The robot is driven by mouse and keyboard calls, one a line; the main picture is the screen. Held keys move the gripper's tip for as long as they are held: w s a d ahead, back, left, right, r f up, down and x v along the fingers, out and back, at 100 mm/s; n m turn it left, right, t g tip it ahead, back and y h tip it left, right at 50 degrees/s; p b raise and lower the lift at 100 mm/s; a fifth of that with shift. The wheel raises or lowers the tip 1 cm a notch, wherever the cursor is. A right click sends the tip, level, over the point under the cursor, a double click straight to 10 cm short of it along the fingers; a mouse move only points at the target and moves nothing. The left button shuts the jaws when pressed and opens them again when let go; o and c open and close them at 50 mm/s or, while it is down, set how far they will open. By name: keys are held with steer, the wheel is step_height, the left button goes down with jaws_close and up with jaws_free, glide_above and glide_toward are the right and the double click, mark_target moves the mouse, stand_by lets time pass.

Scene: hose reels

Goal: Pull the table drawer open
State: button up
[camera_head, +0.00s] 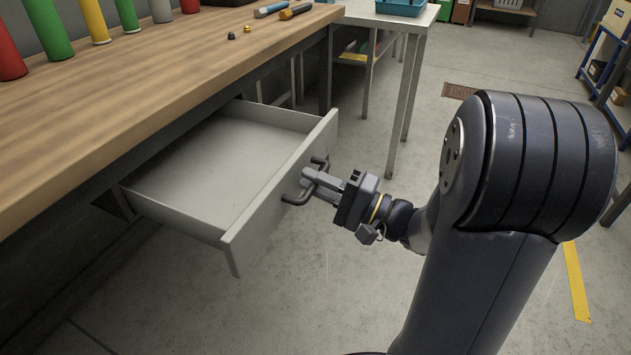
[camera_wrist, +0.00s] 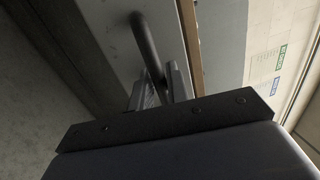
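The grey table drawer (camera_head: 262,197) is pulled well out from under the wooden table (camera_head: 190,62), and its empty inside shows. A dark bar handle (camera_head: 297,198) is on its front panel. My gripper (camera_head: 311,181) is at the handle, with its fingers around the middle of the bar. In the wrist view the handle (camera_wrist: 147,45) runs down between the two fingers (camera_wrist: 161,88), which look closed on it. The exact contact is partly hidden by the fingers.
Several coloured cylinders (camera_head: 50,28) and hand tools (camera_head: 295,11) are on the tabletop. A metal side table (camera_head: 388,20) with a blue bin (camera_head: 401,7) stands beyond the drawer. The concrete floor in front of the drawer is clear.

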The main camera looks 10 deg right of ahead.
steer(key=p+v, duration=0.1)
steer(key=v, duration=0.9)
steer(key=shift+s+d, duration=0.25)
steer(key=shift+d, duration=0.05)
steer(key=shift+a+f, duration=0.1)
stand_by(0.4)
steer(key=shift+b+x, duration=0.5)
steer(key=shift+x, duration=4.9)
steer(key=shift+w, duration=0.1)
